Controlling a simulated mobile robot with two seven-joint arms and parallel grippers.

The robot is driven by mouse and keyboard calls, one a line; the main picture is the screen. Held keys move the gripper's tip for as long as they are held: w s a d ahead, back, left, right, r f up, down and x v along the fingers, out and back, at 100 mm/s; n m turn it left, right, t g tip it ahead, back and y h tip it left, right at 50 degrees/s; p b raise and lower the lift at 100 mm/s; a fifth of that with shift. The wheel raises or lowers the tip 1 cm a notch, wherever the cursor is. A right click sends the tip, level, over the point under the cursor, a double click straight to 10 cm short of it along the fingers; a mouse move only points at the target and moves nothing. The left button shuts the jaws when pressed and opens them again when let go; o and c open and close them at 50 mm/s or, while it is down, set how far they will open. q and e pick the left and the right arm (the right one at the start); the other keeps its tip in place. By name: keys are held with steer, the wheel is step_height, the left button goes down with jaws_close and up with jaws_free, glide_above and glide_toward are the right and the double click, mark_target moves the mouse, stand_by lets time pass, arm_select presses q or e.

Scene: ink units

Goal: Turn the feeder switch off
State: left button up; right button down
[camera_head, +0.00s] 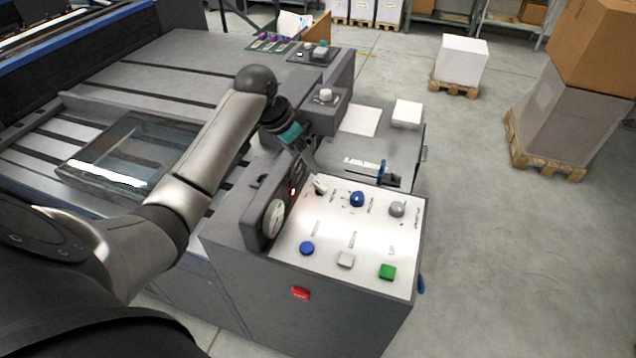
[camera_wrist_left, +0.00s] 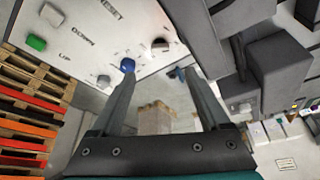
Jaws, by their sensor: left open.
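The feeder's control panel (camera_head: 330,228) has a white face. Along its far side are a whitish switch (camera_head: 320,187), a blue knob (camera_head: 357,199) and a grey knob (camera_head: 397,209). The labels beside them are too small to read, so I cannot tell which is the feeder switch. In the left wrist view, the whitish switch (camera_wrist_left: 160,45), blue knob (camera_wrist_left: 127,65) and grey knob (camera_wrist_left: 103,81) show beyond the fingers. My left gripper (camera_head: 312,166) is open and empty, just above the panel's far left corner; its fingers also show in the wrist view (camera_wrist_left: 158,74). My right gripper is out of view.
Blue (camera_head: 307,247), white (camera_head: 346,259) and green (camera_head: 387,271) buttons line the near side of the panel. A raised gauge housing (camera_head: 270,212) borders its left edge. A grey box with a knob (camera_head: 326,105) stands behind the gripper. Open floor lies to the right.

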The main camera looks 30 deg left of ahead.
mark_target(320, 185)
arm_select(q)
steer(key=b+x, duration=0.2)
steer(key=x, duration=1)
steer(key=shift+f, duration=0.25)
steer(key=shift+c, duration=0.3)
jaws_close()
